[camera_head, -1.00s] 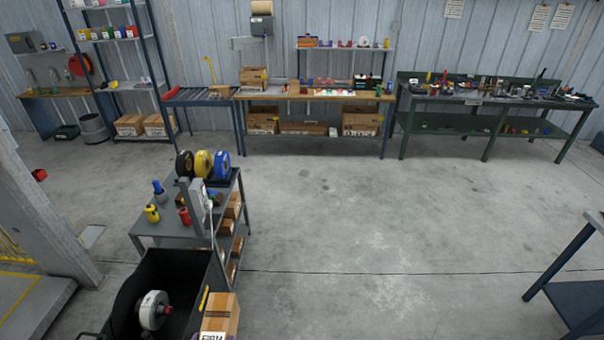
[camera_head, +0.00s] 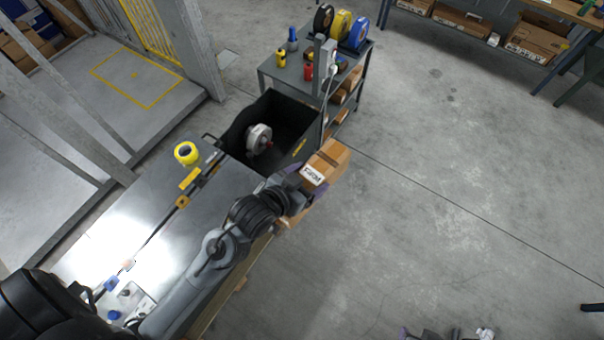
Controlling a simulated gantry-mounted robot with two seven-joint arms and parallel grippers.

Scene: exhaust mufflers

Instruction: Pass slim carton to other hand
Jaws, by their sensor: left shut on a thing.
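The slim carton (camera_head: 331,157) is brown with a white printed label. It is in the upper middle of the head view, at the end of my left arm. My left gripper (camera_head: 305,190) is shut on it, with purple finger parts along its sides. The gripper hides part of the carton. Only a small part of my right gripper (camera_head: 440,333) shows at the bottom edge, well apart from the carton. Whether its fingers are open is unclear.
A metal-topped bench (camera_head: 150,205) with a yellow tape roll (camera_head: 186,153) lies under my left arm. A black bin (camera_head: 240,122) holding a white reel (camera_head: 258,140) stands behind it. A grey cart (camera_head: 283,72) with tape rolls is beyond.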

